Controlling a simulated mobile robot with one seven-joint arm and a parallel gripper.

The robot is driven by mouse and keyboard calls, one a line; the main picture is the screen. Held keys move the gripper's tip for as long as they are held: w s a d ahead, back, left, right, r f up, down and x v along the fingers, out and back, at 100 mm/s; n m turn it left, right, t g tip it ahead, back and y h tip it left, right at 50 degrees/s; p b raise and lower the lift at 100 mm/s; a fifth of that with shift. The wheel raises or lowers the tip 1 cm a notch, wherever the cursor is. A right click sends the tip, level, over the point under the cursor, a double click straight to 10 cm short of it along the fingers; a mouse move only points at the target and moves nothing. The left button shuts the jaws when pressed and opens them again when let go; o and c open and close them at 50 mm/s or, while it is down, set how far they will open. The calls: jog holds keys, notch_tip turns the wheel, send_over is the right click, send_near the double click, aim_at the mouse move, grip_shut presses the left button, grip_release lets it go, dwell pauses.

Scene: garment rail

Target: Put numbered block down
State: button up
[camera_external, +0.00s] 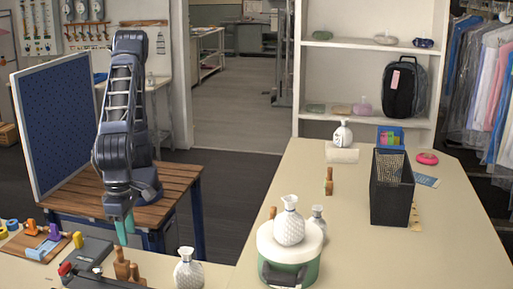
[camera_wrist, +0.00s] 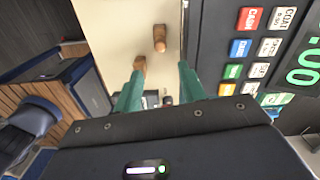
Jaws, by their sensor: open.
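Two wooden peg-like pieces (camera_external: 122,264) stand on the counter just below the gripper. In the wrist view one wooden piece (camera_wrist: 159,38) lies beyond the fingertips, and another (camera_wrist: 140,65) is near the left fingertip. I can read no number on any block, so I cannot tell which piece is the numbered block.
A cash register (camera_wrist: 250,45) with coloured keys fills the wrist view's right side. White textured bottles (camera_external: 188,270) stand nearby, one on a green-and-white pot (camera_external: 290,262). The counter's right part (camera_external: 450,240) is clear.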

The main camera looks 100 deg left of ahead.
jog(key=w+a+r+n+t, duration=0.1)
jog(key=w+a+r+n, duration=0.25)
jog(key=a, duration=0.65)
jog(key=w+a+r+n, duration=0.2)
jog(key=a+r+n, duration=0.25)
jog(key=a, duration=0.55)
jog(key=w+a+r+n+t, duration=0.1)
jog(key=w+a+r+n, duration=0.25)
jog(key=a, duration=0.65)
jog(key=s+a+n, duration=0.2)
jog(key=a+n, duration=0.2)
jog(key=a, duration=0.4)
jog(key=s+a+r+n+t, duration=0.1)
jog(key=s+a+n, duration=0.25)
jog(key=a, duration=0.45)
jog(key=s+a+n, duration=0.2)
jog(key=a+n, duration=0.3)
jog(key=a, duration=0.3)
jog(key=s+a+f+n+t, duration=0.1)
jog(key=s+a+f+n, duration=0.3)
jog(key=s+a+n, duration=0.6)
jog(key=s+a, duration=0.1)
jog(key=a, duration=0.1)
jog(key=shift+s+a+f+t, duration=0.25)
jog(key=shift+a+f+t, duration=0.05)
jog(key=shift+f, duration=0.05)
